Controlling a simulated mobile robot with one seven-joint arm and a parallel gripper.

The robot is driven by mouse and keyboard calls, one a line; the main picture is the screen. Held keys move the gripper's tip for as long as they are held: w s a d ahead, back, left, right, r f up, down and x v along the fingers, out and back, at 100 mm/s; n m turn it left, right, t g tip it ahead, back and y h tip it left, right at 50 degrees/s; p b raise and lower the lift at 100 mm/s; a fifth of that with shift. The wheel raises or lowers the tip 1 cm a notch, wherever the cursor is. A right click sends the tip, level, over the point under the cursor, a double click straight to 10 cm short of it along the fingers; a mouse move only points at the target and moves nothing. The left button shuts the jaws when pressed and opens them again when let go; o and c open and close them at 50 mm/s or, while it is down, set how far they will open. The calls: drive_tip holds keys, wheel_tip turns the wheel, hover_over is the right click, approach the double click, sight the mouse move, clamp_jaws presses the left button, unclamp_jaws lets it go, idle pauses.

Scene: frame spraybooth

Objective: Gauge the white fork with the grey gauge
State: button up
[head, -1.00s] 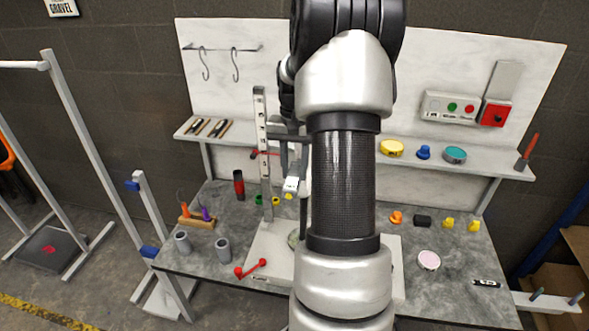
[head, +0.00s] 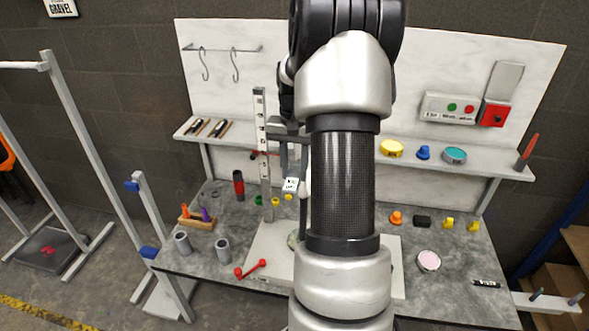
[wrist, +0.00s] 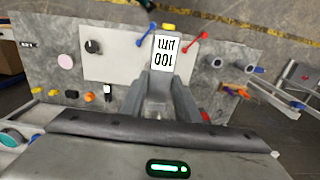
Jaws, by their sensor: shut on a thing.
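My gripper (wrist: 160,88) is shut on a small block with a white label (wrist: 165,52) that reads "100" and a unit, upside down in the wrist view. The labelled face also shows in the head view (head: 291,185), left of my arm and above the back part of the bench. I cannot tell for sure whether this block is the grey gauge. I cannot pick out the white fork with certainty. My arm hides the middle of the bench in the head view.
A tall marked post (head: 263,150) stands just left of the held block. A white plate (head: 262,245) with a red lever (head: 250,269) lies mid-bench; the wrist view shows a dark knob (wrist: 93,46) on it. Grey cups (head: 222,249) stand left. Small coloured parts (head: 447,223) stand right.

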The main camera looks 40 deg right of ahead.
sight(288, 195)
drive_tip(key=shift+s+a+b, duration=0.55)
drive_tip(key=shift+s+a, duration=0.75)
drive_tip(key=shift+a, duration=0.2)
drive_tip(key=shift+s+a+b, duration=0.5)
drive_tip(key=shift+s+a, duration=0.8)
drive_tip(key=shift+a, duration=0.2)
